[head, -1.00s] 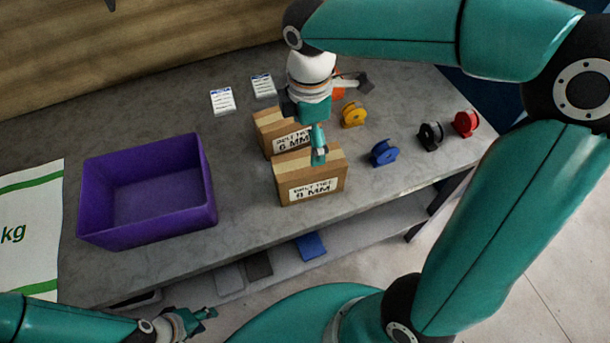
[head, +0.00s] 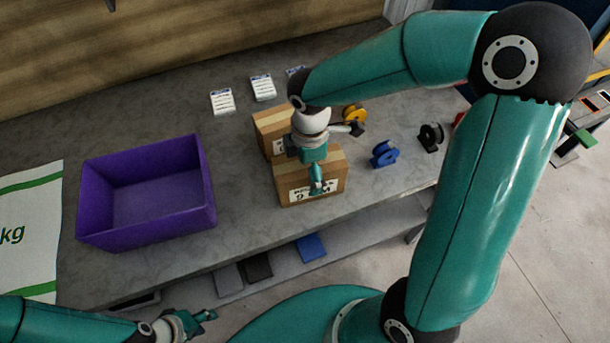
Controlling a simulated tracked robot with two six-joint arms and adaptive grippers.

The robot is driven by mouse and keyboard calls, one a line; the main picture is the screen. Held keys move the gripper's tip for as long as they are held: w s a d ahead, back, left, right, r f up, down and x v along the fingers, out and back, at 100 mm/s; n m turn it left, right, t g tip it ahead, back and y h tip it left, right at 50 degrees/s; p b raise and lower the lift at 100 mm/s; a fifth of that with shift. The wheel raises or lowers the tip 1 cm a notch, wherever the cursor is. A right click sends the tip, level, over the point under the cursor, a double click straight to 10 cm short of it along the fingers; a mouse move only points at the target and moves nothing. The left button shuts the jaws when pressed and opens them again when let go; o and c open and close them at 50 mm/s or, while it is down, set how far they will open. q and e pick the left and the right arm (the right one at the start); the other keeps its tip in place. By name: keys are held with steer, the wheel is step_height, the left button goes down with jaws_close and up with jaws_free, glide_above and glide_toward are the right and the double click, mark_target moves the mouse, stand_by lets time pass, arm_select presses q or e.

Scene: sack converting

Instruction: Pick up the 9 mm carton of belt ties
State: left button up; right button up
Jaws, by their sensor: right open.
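Two brown cardboard cartons stand on the grey bench. The front carton (head: 335,180) has a white belt-ties label, partly covered by my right gripper; its 9 MM marking was readable earlier. The second carton (head: 268,128), marked 6 MM earlier, stands just behind it and is partly hidden by my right wrist. My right gripper (head: 316,184) is open, pointing down in front of the 9 mm carton's label side as seen here; I cannot tell if it touches. My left gripper (head: 205,315) is low in front of the bench, away from the cartons, its opening unclear.
A purple bin (head: 150,235) stands on the bench to the left, beside a white sack (head: 28,230). Blue (head: 384,154), black (head: 431,137) and yellow (head: 355,113) spools stand to the right. White label packs (head: 222,101) lie behind. Bench between bin and cartons is clear.

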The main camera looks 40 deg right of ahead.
steer(key=c, duration=1.6)
steer(key=shift+r, duration=0.1)
step_height(320, 180, up, 20)
steer(key=shift+f+p, duration=0.1)
steer(key=shift+p, duration=0.65)
